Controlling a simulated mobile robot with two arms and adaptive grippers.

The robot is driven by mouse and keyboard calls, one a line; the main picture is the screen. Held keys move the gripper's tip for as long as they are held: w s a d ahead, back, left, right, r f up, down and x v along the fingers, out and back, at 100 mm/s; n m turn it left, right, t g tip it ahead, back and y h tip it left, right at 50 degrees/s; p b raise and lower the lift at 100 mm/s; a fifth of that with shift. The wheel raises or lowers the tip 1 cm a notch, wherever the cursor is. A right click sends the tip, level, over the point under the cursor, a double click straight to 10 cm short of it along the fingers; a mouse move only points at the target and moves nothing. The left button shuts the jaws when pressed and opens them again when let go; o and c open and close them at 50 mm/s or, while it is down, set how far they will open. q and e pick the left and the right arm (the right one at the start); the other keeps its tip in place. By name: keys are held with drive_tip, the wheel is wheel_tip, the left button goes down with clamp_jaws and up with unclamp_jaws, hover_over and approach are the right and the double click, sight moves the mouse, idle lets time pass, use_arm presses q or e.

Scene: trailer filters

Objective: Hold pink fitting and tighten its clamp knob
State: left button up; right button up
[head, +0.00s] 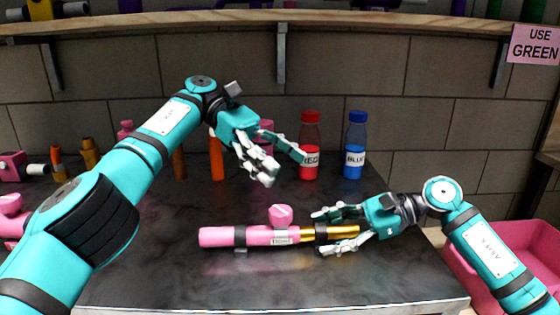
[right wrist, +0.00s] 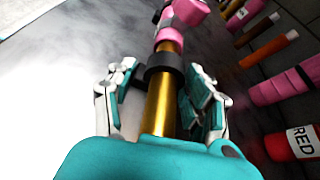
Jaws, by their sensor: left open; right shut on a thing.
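The pink fitting (head: 217,237) lies horizontally low over the dark tabletop, with a pink clamp knob (head: 281,215) standing up near its right end. A gold tube (head: 346,231) with a black ring continues from that end. My right gripper (head: 321,232) is shut on the gold tube, one finger on each side. The right wrist view shows the gold tube (right wrist: 163,105) between the fingers, with the pink part beyond. My left gripper (head: 287,168) is open and empty, above and behind the knob and apart from it.
A red bottle (head: 310,150) and a blue bottle (head: 355,150) stand at the back of the table. Several orange and pink parts stand along the back left. A pink bin (head: 535,240) is at the right, beyond the table edge. A shelf runs overhead.

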use_arm(q)
drive_tip(key=a+f+n+t, duration=0.2)
drive_tip(key=a+n+t, duration=0.1)
drive_tip(key=n+t, duration=0.1)
drive_tip(key=a+f+n+t, duration=0.2)
drive_tip(key=a+n+t, duration=0.1)
drive_tip(key=n+t, duration=0.1)
drive_tip(key=a+f+n+t, duration=0.3)
drive_tip(key=n+t, duration=0.1)
drive_tip(key=shift+a+h, duration=0.2)
drive_tip(key=shift+h, duration=0.1)
drive_tip(key=n+t, duration=0.1)
drive_tip(key=t, duration=0.2)
approach(277, 211)
drive_tip(key=a, duration=0.2)
drive_tip(key=shift+h, duration=0.5)
drive_tip(key=x, duration=1.2)
drive_tip(key=shift+s+d+f, duration=0.1)
drive_tip(key=shift+s+d, duration=0.05)
drive_tip(key=shift+s, duration=0.05)
